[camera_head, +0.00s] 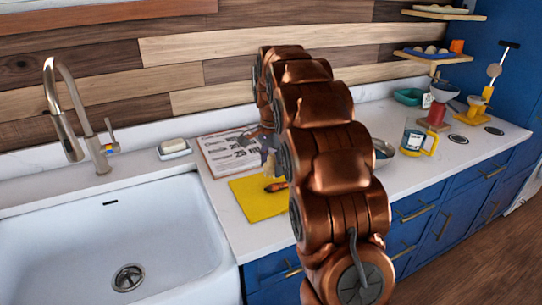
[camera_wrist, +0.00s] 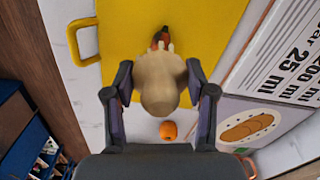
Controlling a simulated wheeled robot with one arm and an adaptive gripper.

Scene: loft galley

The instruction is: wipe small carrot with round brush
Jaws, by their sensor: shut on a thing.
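My gripper (camera_wrist: 160,72) is shut on the round brush (camera_wrist: 158,84), a pale beige rounded body between the two dark fingers. In the head view the brush (camera_head: 269,160) is partly hidden behind my copper arm. The small carrot (camera_head: 276,186) is a dark orange piece lying on the yellow cutting board (camera_head: 256,206). In the wrist view the carrot (camera_wrist: 160,38) shows just past the pale tip of the brush and is partly covered by it. I cannot tell whether the brush touches the carrot.
An orange round thing (camera_wrist: 168,131) lies on the counter near my gripper. A printed recipe sheet (camera_head: 224,150) lies behind the board. The sink (camera_head: 60,220) is at the left. A metal bowl (camera_head: 385,148) and a yellow-handled mug (camera_head: 413,141) stand right of my arm.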

